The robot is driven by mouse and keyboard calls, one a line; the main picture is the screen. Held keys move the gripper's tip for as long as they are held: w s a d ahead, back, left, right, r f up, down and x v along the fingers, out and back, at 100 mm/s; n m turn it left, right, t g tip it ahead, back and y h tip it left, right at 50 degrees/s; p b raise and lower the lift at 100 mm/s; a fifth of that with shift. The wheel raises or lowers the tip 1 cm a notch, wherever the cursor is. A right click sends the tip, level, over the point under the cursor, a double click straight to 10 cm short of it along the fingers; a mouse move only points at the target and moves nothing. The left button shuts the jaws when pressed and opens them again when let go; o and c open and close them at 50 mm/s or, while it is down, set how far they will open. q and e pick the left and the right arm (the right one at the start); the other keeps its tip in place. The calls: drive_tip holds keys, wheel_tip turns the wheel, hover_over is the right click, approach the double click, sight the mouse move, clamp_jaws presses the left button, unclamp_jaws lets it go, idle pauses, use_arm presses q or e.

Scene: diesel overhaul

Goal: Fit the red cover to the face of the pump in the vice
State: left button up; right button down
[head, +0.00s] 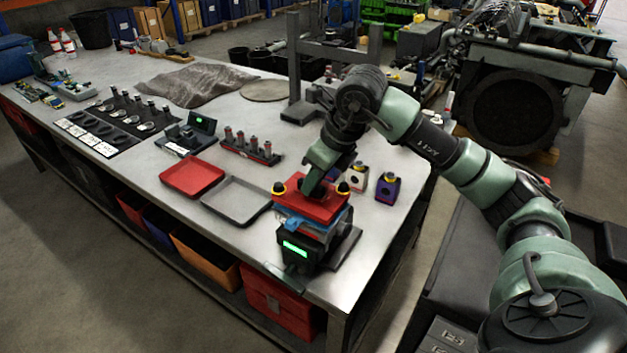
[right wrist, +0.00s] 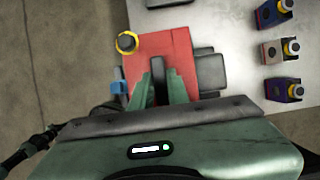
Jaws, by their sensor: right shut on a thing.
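The red cover (head: 318,210) lies flat on top of the vice (head: 300,252) at the table's near right corner. My right gripper (head: 313,190) comes down on the cover from above. In the right wrist view the red cover (right wrist: 180,46) shows as a square plate, and my right gripper (right wrist: 160,82) is shut on its dark upright grip (right wrist: 158,72). Two yellow-ringed black knobs (head: 279,188) stand at the cover's edges. A blue part (head: 296,222) shows just under the cover. The pump face is hidden, so I cannot tell if the cover is fully seated.
A red tray (head: 192,165) and a grey tray (head: 205,199) lie left of the vice. Small blocks with yellow-topped knobs (head: 388,187) stand behind it at the right. A rack of cylinders (head: 250,155) stands farther back. The table edge is close to the vice.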

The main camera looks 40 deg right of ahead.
drive_tip(key=shift+f+b, duration=0.8)
drive_tip(key=shift+f, duration=0.05)
idle(0.3)
idle(0.4)
drive_tip(key=c, duration=1.3)
unclamp_jaws()
drive_tip(key=shift+b+v, duration=0.75)
drive_tip(key=shift+v, duration=3.2)
